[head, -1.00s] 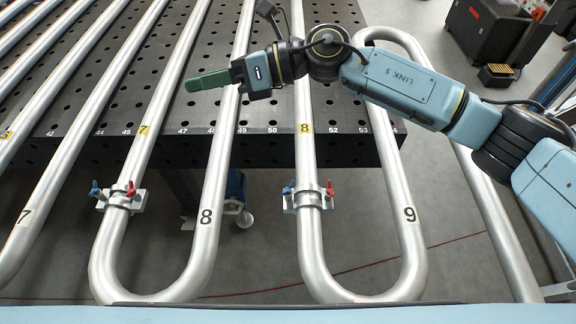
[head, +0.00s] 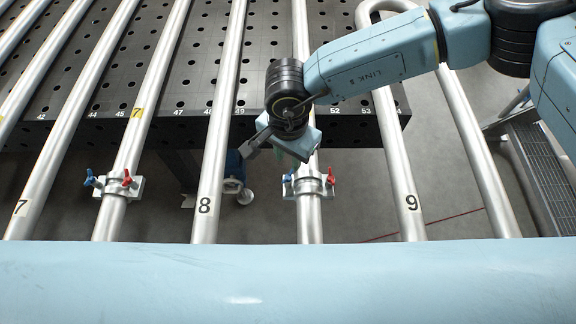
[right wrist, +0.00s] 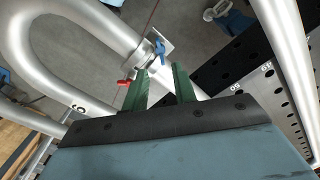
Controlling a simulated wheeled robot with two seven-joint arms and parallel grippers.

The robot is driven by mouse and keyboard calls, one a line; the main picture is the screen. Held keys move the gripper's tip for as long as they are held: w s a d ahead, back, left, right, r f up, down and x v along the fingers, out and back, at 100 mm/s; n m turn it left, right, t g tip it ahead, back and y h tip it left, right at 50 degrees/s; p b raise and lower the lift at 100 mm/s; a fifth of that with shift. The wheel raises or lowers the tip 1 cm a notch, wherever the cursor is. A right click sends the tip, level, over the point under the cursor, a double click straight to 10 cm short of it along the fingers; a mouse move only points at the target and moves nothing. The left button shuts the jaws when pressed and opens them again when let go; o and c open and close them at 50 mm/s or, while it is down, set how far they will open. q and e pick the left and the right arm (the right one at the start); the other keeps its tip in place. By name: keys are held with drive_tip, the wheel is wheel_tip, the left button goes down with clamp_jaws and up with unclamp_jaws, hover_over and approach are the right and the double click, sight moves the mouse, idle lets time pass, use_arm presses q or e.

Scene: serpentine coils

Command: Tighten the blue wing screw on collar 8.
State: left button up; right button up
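Collar 8 (head: 309,187) is a silver clamp on the pipe in the middle right of the head view; the pipe's yellow 8 label is now behind my arm. Its blue wing screw (head: 288,178) is on the left side, and a red wing screw (head: 331,176) on the right. My right gripper (head: 297,148) is just above the collar. In the right wrist view its green fingers (right wrist: 160,70) are apart and empty, with the blue wing screw (right wrist: 161,50) just beyond their tips and the red one (right wrist: 125,82) to the left. My left gripper is out of view.
Another collar (head: 118,186) with blue and red wing screws is on a pipe further left. Bare pipes run on both sides. The black perforated table (head: 255,60) lies behind; its front edge is close to the collars. Open floor shows below.

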sight(288, 174)
wheel_tip(288, 174, down, 7)
drive_tip(key=shift+r+p, duration=0.1)
drive_tip(key=shift+p, duration=0.25)
clamp_jaws()
